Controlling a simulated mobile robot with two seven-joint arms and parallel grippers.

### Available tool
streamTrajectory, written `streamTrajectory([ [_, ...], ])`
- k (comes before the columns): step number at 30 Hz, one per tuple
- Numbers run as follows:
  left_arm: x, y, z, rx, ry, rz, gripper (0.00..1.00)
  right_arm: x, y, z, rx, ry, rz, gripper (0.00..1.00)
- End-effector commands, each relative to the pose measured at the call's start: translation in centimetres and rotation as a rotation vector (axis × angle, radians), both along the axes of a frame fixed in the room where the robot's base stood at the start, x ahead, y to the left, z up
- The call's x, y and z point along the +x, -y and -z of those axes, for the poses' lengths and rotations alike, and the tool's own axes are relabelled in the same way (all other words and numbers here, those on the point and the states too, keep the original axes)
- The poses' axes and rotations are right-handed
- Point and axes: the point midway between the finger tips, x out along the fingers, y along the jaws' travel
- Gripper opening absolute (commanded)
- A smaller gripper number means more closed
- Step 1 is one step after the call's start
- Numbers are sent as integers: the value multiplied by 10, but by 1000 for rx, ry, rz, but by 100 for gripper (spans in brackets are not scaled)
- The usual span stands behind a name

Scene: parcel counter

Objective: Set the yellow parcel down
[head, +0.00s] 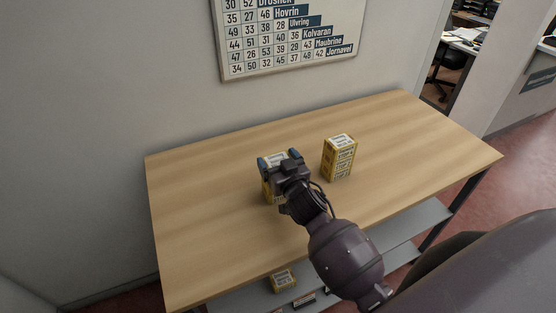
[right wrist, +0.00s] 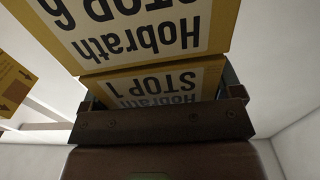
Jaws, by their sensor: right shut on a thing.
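My right gripper (head: 279,160) is shut on a yellow parcel (head: 270,194) above the left-middle part of the wooden table. The gripper and wrist cover much of this parcel. I cannot tell whether its bottom touches the tabletop. In the right wrist view, a yellow surface labelled "Hobrath STOP 1" (right wrist: 160,88) sits between the fingers of the gripper (right wrist: 160,100). A larger yellow surface labelled "Hobrath STOP 6" (right wrist: 140,35) shows just beyond it. My left gripper is not in view.
Another yellow parcel or stack (head: 339,158) stands upright on the table (head: 420,140), right of the held one with a gap between. A yellow parcel (head: 283,280) lies on the grey lower shelf (head: 418,220). A number board (head: 290,40) hangs behind. The table's left and right parts are clear.

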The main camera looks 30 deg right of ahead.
Motion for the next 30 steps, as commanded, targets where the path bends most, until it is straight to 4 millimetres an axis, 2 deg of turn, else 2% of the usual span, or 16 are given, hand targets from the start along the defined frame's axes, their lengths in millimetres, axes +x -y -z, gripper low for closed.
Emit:
streamTrajectory([
  [7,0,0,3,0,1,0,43,0,0,4,1,1,0,57],
  [8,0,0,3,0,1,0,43,0,0,4,0,0,0,86],
  [11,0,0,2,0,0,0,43,0,0,4,0,0,0,100],
  [22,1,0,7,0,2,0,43,0,0,5,-3,2,0,100],
  [30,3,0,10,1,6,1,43,-46,-4,3,2,-1,0,100],
])
